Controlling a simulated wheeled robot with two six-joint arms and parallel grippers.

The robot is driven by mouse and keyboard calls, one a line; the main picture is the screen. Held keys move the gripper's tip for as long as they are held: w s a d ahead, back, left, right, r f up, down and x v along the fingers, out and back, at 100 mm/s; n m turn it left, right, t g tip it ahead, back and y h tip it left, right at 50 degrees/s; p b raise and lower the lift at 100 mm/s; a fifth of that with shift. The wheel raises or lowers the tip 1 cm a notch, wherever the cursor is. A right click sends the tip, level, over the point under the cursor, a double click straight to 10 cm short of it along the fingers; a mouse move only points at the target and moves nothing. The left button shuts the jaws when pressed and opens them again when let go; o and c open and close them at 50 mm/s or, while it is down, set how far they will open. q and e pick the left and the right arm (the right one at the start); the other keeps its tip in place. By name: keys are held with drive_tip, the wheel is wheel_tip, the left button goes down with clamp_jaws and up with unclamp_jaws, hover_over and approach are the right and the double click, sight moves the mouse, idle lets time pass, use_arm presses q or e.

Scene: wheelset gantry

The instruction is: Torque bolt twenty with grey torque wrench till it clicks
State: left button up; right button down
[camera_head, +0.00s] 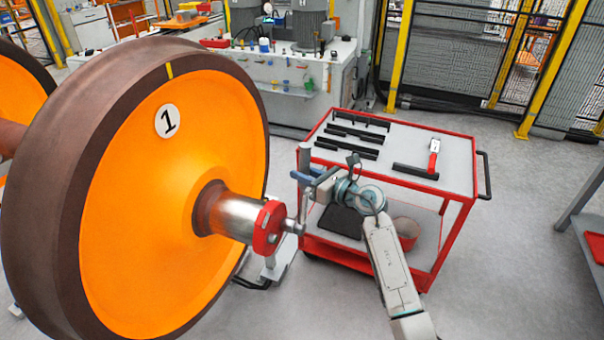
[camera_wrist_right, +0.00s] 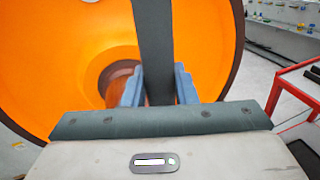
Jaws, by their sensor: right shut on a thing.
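The orange wheel (camera_head: 165,200) fills the left of the head view, with a steel axle stub (camera_head: 228,215) ending in a red cap (camera_head: 269,228). Bolt heads on the cap are small, and I cannot read which is bolt twenty. My right gripper (camera_head: 302,179) is just right of the cap, its blue fingers shut on the grey torque wrench (camera_head: 303,206). The wrench hangs roughly upright, its lower end close to the cap's face; I cannot tell if it sits on a bolt. In the right wrist view the wrench (camera_wrist_right: 154,45) runs between the fingers (camera_wrist_right: 157,88). My left gripper is out of view.
A red-framed trolley (camera_head: 462,193) stands behind my right arm. It carries black holders (camera_head: 352,140) and a red-handled tool (camera_head: 433,160). A workbench (camera_head: 290,80) is at the back. Yellow-posted fencing (camera_head: 450,60) runs behind.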

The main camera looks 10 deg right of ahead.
drive_tip(key=shift+w+d+r+p, duration=0.1)
drive_tip(key=shift+w+r+p, duration=0.05)
drive_tip(key=shift+w+p, duration=0.15)
drive_tip(key=w+d+m, duration=0.1)
drive_tip(key=w+d+f+m+p, duration=0.1)
drive_tip(key=shift+w+f+g, duration=0.1)
drive_tip(key=shift+w+g, duration=0.2)
drive_tip(key=shift+a, duration=0.1)
